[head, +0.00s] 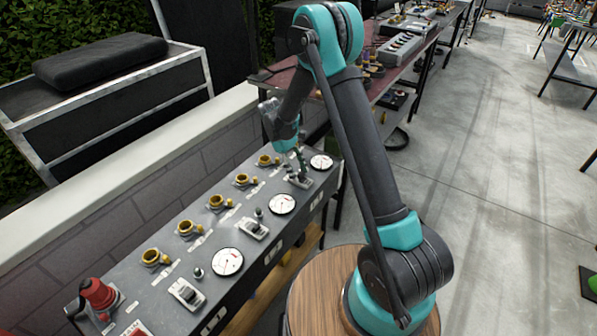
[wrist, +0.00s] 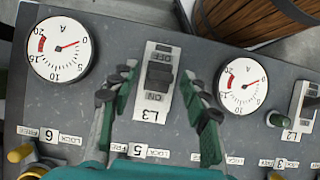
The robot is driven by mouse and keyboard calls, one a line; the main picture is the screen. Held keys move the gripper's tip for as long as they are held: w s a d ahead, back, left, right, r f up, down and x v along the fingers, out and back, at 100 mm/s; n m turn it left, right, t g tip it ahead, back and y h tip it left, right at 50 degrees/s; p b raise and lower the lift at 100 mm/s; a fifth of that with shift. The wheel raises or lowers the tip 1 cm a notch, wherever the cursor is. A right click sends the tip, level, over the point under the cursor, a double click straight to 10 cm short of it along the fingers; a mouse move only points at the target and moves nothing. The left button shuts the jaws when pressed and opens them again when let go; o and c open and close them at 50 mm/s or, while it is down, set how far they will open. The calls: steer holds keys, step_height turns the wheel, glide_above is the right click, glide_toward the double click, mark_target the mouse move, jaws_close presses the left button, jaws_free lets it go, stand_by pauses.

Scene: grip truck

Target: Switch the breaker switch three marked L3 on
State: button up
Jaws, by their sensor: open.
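The breaker switch L3 (wrist: 160,76) sits on a pale plate on the grey panel, in the middle of the wrist view. Its labels read upside down, with OFF at the top and ON at the bottom. The dark lever stands between the two words; I cannot tell surely which way it is tilted. My gripper (wrist: 162,78) is open, with one green-and-black finger on each side of the switch and visible gaps between. In the head view my gripper (head: 298,163) is over the far end of the panel, partly covering L3 (head: 301,182).
Round gauges flank L3 on the left (wrist: 59,49) and right (wrist: 242,85).

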steer(key=v, duration=1.2)
steer(key=shift+a, duration=0.1)
steer(key=shift+c, duration=0.5)
steer(key=shift+c, duration=1.3)
steer(key=shift+s+d+r+m, duration=0.1)
steer(key=shift+d+r+m, duration=0.15)
steer(key=shift+m, duration=0.25)
step_height(320, 180, up, 6)
steer(key=m+t+y, duration=0.3)
steer(key=m+y, duration=0.2)
steer(key=m, duration=1.2)
glide_above(300, 172)
steer(key=shift+h, duration=0.3)
step_height(300, 172, down, 17)
steer(key=shift+s+d+r, duration=0.1)
steer(key=shift+s+r, duration=0.05)
steer(key=shift+r, duration=0.05)
steer(key=shift+c, duration=0.7)
jaws_close()
